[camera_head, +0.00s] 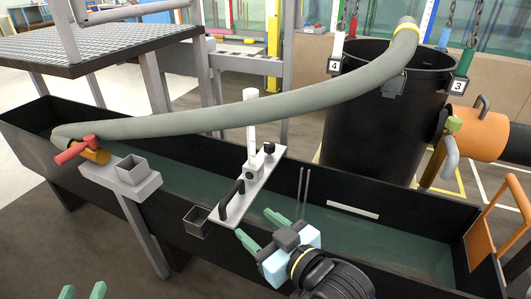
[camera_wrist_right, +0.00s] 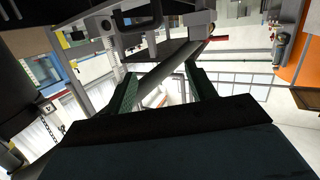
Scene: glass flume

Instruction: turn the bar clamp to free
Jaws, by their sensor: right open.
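A pale metal bar plate (camera_head: 246,192) lies across the flume (camera_head: 315,198). It carries a black handle (camera_head: 232,199), a white upright post (camera_head: 251,125) and a small black knob (camera_head: 269,148) at its far end. Which of these parts is the bar clamp, I cannot tell for sure. My right gripper (camera_head: 262,229) is open and empty, its green fingers pointing toward the near end of the plate and apart from it. Its fingers also show spread in the right wrist view (camera_wrist_right: 163,90). My left gripper (camera_head: 82,291) shows only its two separated green fingertips at the bottom left edge.
A thick grey hose (camera_head: 225,119) arches over the flume from a red and orange fitting (camera_head: 86,149) to a black tank (camera_head: 378,130). An orange pipe (camera_head: 479,135) and orange frame (camera_head: 497,215) stand at right.

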